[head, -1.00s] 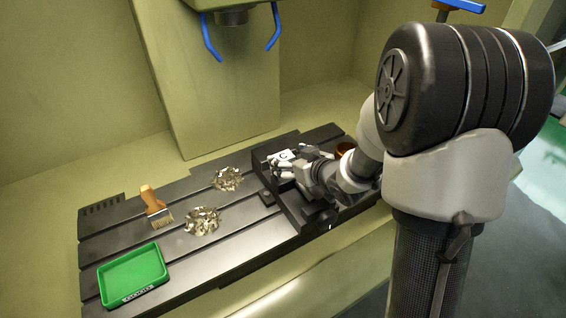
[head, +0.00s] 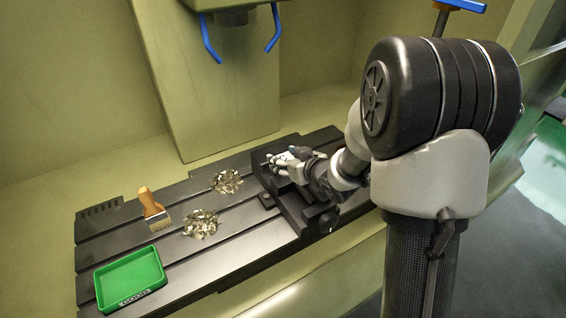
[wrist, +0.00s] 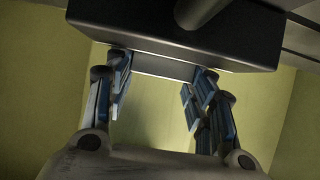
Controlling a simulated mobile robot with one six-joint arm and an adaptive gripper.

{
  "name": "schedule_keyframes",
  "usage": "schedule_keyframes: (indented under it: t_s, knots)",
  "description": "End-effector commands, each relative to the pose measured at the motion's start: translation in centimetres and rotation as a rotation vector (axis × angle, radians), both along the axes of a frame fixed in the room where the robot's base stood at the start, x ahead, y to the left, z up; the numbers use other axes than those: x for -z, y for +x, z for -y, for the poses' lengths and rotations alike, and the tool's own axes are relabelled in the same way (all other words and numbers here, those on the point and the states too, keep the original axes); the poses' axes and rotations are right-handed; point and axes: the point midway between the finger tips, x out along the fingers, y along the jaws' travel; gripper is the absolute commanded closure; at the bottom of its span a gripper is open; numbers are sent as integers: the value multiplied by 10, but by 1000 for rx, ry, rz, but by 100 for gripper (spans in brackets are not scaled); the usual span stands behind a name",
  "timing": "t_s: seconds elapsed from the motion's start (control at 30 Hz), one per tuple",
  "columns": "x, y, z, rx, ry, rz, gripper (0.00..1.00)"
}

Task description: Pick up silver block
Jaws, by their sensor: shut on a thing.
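The silver block (head: 286,155) shows in the head view as a small pale patch between my fingers, at the vise on the right part of the slotted bed. My gripper (head: 280,162) is shut on it; my fingers and wrist hide most of it. Whether it is clear of the vise cannot be told.
The dark vise (head: 293,205) lies below my gripper. To the left on the slotted bed (head: 240,257) are two piles of metal chips (head: 201,224) (head: 227,181), a brush (head: 153,207) and an empty green tray (head: 130,277). Blue nozzles (head: 210,40) hang above. A dark box-like part (wrist: 170,35) spans the upper wrist view.

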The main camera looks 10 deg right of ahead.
Motion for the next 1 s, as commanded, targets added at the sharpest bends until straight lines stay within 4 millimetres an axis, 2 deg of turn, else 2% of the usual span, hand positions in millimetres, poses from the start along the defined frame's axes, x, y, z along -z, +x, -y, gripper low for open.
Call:
schedule_keyframes:
  t_s: [0.3, 0.67, 0.87, 1.0]
  knots:
    - [0, 0, 0, 0, 0, 0, 81]
    - [-8, 1, 0, 0, 0, 3, 81]
    - [-36, 1, 0, 0, -1, 5, 81]
    - [-75, 1, 0, -1, -2, 8, 81]
